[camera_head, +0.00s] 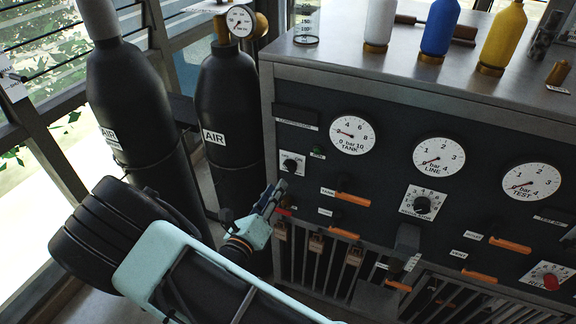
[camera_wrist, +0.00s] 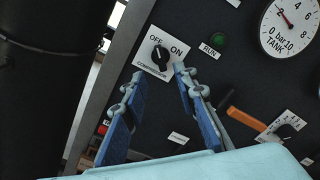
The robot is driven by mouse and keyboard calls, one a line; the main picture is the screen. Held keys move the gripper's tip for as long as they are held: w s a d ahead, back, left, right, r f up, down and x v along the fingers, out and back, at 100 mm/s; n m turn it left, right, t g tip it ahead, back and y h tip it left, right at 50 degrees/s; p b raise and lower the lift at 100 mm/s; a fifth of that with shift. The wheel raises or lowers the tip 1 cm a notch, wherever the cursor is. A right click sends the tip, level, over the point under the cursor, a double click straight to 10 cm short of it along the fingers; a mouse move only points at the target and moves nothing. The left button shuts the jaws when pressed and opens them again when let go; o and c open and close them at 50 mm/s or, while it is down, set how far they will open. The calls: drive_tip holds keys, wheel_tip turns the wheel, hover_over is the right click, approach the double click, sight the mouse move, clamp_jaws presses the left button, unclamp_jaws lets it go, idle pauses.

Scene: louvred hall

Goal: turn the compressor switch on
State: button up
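The compressor switch (camera_wrist: 159,54) is a black rotary knob on a white plate, marked OFF at left and ON at right. It also shows at the panel's left edge in the head view (camera_head: 291,163). Its handle stands roughly upright in the wrist view; I cannot tell for sure which mark it points to. My gripper (camera_wrist: 158,74) is open and empty, its two blue fingers apart just below the plate, one tip near each lower corner. In the head view my gripper (camera_head: 272,197) is below and left of the switch. No clear contact shows.
A green RUN lamp (camera_wrist: 218,40) sits right of the switch and looks dim. The TANK gauge (camera_head: 352,135) and orange-handled valves (camera_head: 352,199) are further right. Black AIR cylinders (camera_head: 228,115) stand close on the left. Bottles stand on the bench top (camera_head: 400,75).

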sight(288, 169)
drive_tip(key=b+x, duration=0.2)
drive_tip(key=x, duration=0.6)
drive_tip(key=shift+w+d+f, duration=0.1)
drive_tip(key=shift+w+f, duration=0.05)
drive_tip(key=shift+w+d, duration=0.15)
drive_tip(key=shift+w, duration=0.2)
clamp_jaws()
